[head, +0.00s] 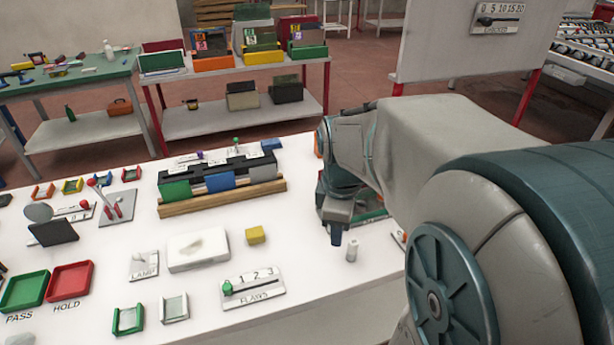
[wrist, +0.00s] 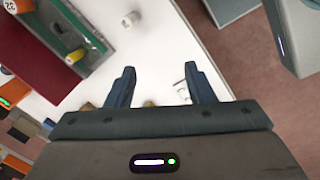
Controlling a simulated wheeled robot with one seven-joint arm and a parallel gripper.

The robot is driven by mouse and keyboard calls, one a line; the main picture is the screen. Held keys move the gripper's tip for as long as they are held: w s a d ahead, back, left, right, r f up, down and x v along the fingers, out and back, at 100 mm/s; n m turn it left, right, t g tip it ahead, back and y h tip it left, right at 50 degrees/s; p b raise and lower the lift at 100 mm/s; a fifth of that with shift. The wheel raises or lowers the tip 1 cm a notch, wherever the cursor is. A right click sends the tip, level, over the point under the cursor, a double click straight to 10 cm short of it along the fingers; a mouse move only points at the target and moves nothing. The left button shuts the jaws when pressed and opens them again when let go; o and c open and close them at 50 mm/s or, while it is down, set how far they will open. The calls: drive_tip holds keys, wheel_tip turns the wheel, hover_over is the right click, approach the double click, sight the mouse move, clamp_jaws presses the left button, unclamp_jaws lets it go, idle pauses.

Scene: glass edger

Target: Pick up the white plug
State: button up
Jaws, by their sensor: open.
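The white plug (head: 352,249) is a small upright cylinder standing on the white table near its right front edge in the head view. A short white cylinder that looks like it shows near the top of the wrist view (wrist: 131,19), ahead of my fingers. My gripper (head: 337,232) points down just behind and left of the plug in the head view. In the wrist view my gripper's two fingers (wrist: 159,69) are spread, with nothing held between them. A small white piece (wrist: 183,90) shows by the right finger; I cannot tell what it is.
A green-edged board (wrist: 88,35) with a yellow knob lies left of the cylinder in the wrist view. A yellow block (head: 255,235), the FLAWS slider panel (head: 252,288) and a black rack on wood (head: 222,185) stand left of my gripper.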

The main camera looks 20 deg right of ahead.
drive_tip(key=w+d+n+g+p, duration=0.1)
drive_tip(key=w+d+n+p, duration=0.1)
drive_tip(key=w+d+n, duration=0.5)
drive_tip(key=n, duration=0.3)
hover_over(354, 242)
drive_tip(key=shift+y, duration=0.4)
drive_tip(key=f, duration=0.8)
drive_tip(key=shift+w+f, duration=0.25)
drive_tip(key=shift+w, duration=0.1)
drive_tip(key=shift+s+f, duration=0.15)
drive_tip(key=shift+f, duration=1.35)
drive_tip(key=shift+s+f, duration=0.15)
drive_tip(key=shift+f, duration=1.3)
clamp_jaws()
